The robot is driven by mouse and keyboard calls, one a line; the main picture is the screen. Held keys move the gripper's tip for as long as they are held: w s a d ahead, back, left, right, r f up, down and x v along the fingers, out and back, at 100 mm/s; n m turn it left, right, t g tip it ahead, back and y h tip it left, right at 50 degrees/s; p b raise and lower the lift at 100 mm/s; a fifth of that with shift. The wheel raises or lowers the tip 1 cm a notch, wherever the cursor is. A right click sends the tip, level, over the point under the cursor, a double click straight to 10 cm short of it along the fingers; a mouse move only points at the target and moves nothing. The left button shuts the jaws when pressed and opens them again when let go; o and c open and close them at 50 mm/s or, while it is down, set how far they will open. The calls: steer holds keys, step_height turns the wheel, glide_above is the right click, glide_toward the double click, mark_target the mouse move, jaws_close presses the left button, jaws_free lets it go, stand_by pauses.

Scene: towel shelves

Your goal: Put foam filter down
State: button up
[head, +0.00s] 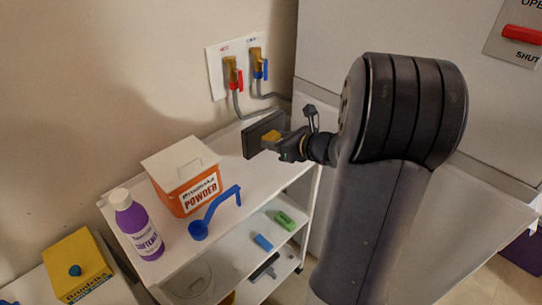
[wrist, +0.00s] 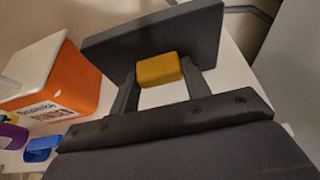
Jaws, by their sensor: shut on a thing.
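The foam filter (head: 259,131) is a dark grey slab with a yellow grip block (head: 270,138). It stands roughly upright over the back right part of the white shelf top, and I cannot tell whether its lower edge touches. In the wrist view the slab (wrist: 150,38) fills the upper middle, tilted in the picture. My gripper (head: 281,145) is shut on the yellow block. In the wrist view my gripper's two fingers (wrist: 161,84) sit on either side of the block. The slab's far face is hidden.
An orange powder box (head: 190,190), a purple bottle (head: 138,228) and a blue scoop (head: 213,214) stand on the shelf top (head: 235,172), left of the filter. Two taps (head: 245,68) with hoses are on the wall behind. A grey appliance (head: 330,40) stands right.

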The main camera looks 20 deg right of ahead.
steer(key=shift+f+b, duration=0.3)
steer(key=shift+f, duration=1.95)
steer(key=shift+f, duration=0.2)
steer(key=o, duration=1)
steer(key=shift+r, duration=0.1)
steer(key=shift+r, duration=0.15)
steer(key=v, duration=1.2)
